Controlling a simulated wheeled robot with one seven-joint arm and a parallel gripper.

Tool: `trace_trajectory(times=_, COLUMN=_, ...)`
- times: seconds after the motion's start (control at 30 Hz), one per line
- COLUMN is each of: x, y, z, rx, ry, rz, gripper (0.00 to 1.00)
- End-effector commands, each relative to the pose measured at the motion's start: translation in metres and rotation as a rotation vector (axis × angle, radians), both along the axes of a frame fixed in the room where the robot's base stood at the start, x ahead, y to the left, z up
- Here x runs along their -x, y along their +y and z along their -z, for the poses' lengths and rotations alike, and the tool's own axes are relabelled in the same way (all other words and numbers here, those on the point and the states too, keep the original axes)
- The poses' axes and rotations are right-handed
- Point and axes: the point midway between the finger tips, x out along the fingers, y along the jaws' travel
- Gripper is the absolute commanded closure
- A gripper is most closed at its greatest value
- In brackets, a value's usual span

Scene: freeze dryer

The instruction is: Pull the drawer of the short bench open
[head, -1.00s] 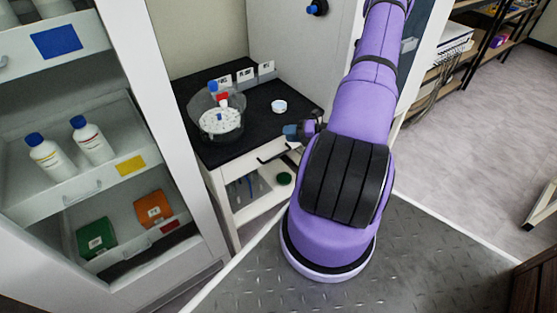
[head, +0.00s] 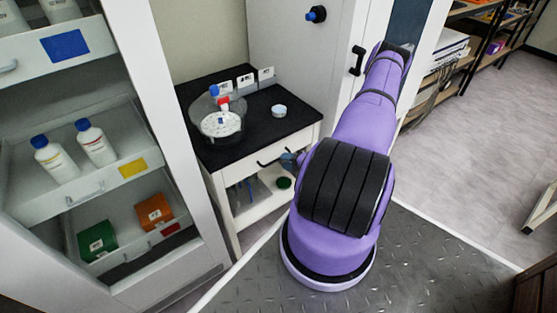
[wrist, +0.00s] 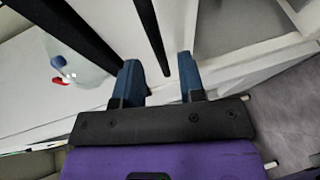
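The short bench (head: 262,132) has a black top and a white drawer front (head: 303,146) facing my arm. A black bar handle (head: 268,161) is on that front. The drawer looks shut. My gripper (head: 289,160) is at the right end of the handle in the head view, partly hidden by my purple arm. In the wrist view, its two blue fingers (wrist: 160,64) are apart, with a black bar, seemingly the handle (wrist: 154,38), running between them. A gap shows on each side of the bar; I cannot tell whether either finger touches it.
An open shelf cabinet (head: 160,130) stands close on the left. A tall white cabinet (head: 290,50) stands behind.

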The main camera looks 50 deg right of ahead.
Motion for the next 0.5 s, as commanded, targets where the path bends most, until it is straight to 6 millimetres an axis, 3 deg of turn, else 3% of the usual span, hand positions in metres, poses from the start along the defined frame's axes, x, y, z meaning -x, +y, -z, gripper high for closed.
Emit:
trace_trajectory(times=0.2, x=-0.028, y=0.005, z=0.006, rx=0.0, ry=-0.001, rz=0.0, gripper=0.63)
trace_trajectory(times=0.5, x=-0.039, y=0.007, z=0.007, rx=0.0, ry=0.0, rz=0.0, gripper=0.63)
